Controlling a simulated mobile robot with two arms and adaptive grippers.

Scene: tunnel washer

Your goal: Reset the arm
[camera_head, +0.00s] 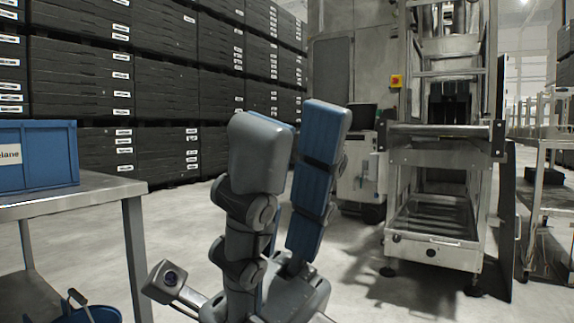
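My arm (262,195) stands folded upright in the lower middle of the head view, with a grey upper link and dark joints. Blue segments with dark bands rise beside it on the right. A small camera with a dark lens sticks out low on its left. No gripper fingers can be made out clearly. What shows of my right gripper is too unclear to tell open from shut. I cannot make out my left gripper in this view. No held object is visible.
A metal table (95,188) with a blue crate (40,160) stands at left. A blue bucket (88,315) is below it. Stacked black crates (165,85) line the back. A steel machine (435,150) and a metal cart (545,145) stand right. Floor between is clear.

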